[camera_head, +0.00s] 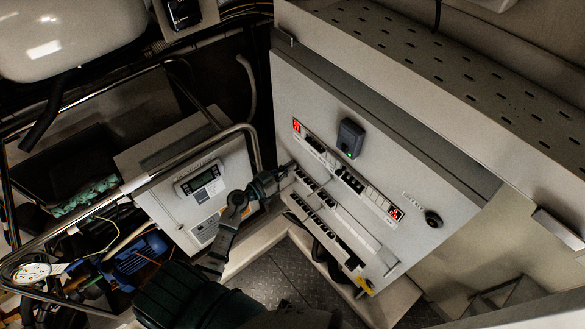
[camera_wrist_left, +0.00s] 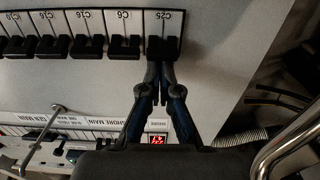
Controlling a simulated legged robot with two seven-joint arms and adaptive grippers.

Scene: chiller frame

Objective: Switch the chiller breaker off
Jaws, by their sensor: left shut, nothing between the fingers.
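The electrical panel (camera_head: 315,88) is a pale box front with rows of black breakers (camera_head: 352,181). My left gripper (camera_head: 285,169) reaches in from the lower left to the left end of a breaker row. In the left wrist view my left gripper (camera_wrist_left: 162,72) is shut and empty. Its fingertips are at the black toggle of the end breaker, labelled C25 (camera_wrist_left: 164,46); whether they touch it I cannot tell. More black toggles (camera_wrist_left: 124,46) stand in line to its left. I cannot read which breaker is the chiller's. My right gripper is not in view.
A metal tube rail (camera_head: 190,138) runs close to the left of my gripper. Behind it is a white controller box (camera_head: 203,187) with a display. Cables and a blue device (camera_head: 140,260) lie at the lower left. A dark knob (camera_head: 432,218) is on the panel's right.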

